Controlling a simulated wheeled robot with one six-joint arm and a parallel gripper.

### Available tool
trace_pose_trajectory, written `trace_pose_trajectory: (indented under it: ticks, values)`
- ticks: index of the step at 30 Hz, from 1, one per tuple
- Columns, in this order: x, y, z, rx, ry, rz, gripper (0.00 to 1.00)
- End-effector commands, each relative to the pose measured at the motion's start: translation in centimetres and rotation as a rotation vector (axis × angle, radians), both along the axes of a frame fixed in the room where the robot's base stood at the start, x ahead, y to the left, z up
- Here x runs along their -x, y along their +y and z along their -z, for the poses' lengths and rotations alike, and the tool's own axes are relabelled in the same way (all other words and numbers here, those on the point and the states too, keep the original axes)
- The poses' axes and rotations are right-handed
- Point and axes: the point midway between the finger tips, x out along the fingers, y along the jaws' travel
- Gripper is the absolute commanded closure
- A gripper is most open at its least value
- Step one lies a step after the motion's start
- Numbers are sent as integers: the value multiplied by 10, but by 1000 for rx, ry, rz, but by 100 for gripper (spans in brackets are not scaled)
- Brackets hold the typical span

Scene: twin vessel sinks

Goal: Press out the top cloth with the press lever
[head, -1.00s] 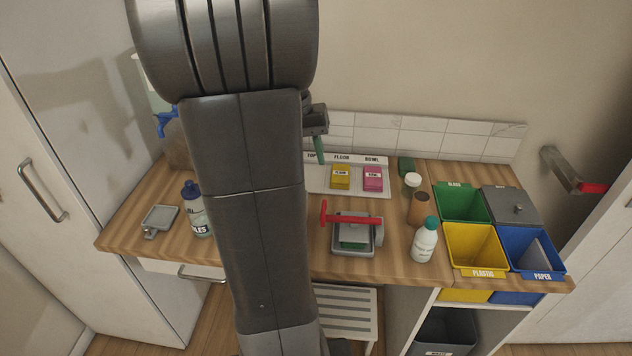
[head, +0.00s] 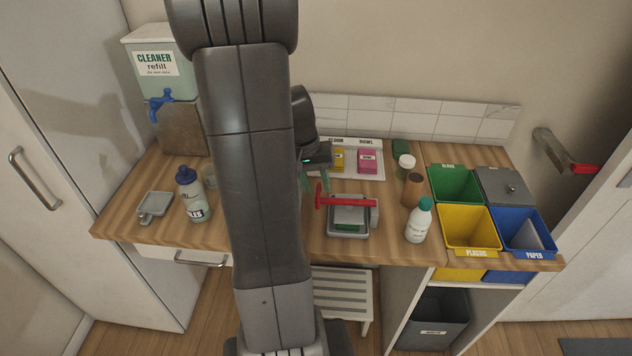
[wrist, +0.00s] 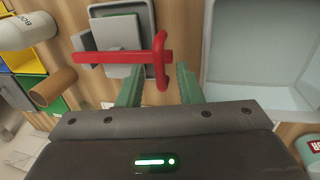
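The press (head: 364,231) stands on the wooden counter right of my arm, with its red lever (head: 345,201) lying across the top. A green cloth (head: 347,226) shows partly under the press plate. In the wrist view the red lever (wrist: 115,57) crosses the press, with its crossbar end just ahead of my fingers, and the green cloth (wrist: 122,16) edges out at the top. My gripper (wrist: 159,86) is open and empty, its green fingers apart. In the head view my gripper (head: 315,181) is just behind and left of the lever's handle end; contact cannot be told.
A white bottle (head: 418,222) and a brown cup (head: 412,190) stand right of the press. Sorting bins (head: 468,228) are farther right. The cloth tray (head: 372,146) is behind. A pale open basin-like container (wrist: 255,45) lies beside the fingers in the wrist view.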

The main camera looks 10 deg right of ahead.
Motion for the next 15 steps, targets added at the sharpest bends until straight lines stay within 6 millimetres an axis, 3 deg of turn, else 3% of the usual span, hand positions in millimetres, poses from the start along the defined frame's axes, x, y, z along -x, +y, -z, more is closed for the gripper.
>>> trace_pose_trajectory:
  ticks: [3, 9, 15]
  values:
    - [0, 0, 0, 0, 0, 0, 67]
    - [0, 0, 0, 0, 0, 0, 100]
    - [0, 0, -1, 0, 0, 0, 100]
